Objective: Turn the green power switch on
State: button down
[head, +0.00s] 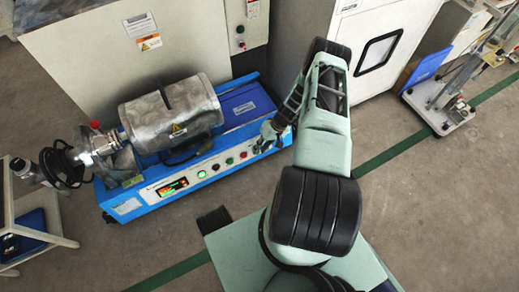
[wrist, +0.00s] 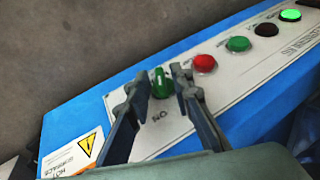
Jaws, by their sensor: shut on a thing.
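The green power switch (wrist: 160,83) is a small green knob on the white panel strip of the blue machine, seen in the wrist view. My gripper (wrist: 160,79) has one finger on each side of the knob and is shut on it. An upside-down "ON" label shows on the panel just below the knob in the wrist view. In the head view my gripper (head: 268,137) is at the right end of the machine's front panel (head: 180,185), and it hides the switch there.
Along the panel from the switch are a red button (wrist: 204,63), a green button (wrist: 238,44), a black button (wrist: 266,29) and a lit green button (wrist: 290,15). A grey metal cylinder (head: 170,117) lies on the blue machine. A small cart (head: 30,225) stands left.

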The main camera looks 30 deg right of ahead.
jog(key=shift+d+f+m+t+y, duration=0.2)
jog(key=shift+m+y, duration=0.1)
jog(key=shift+y, duration=0.65)
jog(key=shift+d+f+m+t+y, duration=0.15)
jog(key=shift+m+y, duration=0.15)
jog(key=shift+y, duration=0.65)
jog(key=shift+r, duration=0.1)
jog(key=shift+w, duration=0.1)
jog(key=c, duration=2.1)
grip_release()
jog(key=shift+w+d+r, duration=0.1)
jog(key=shift+r, duration=0.05)
jog(key=shift+y, duration=0.3)
jog(key=v, duration=1.1)
jog(key=shift+s+d+r, duration=0.2)
jog(key=shift+s, duration=0.1)
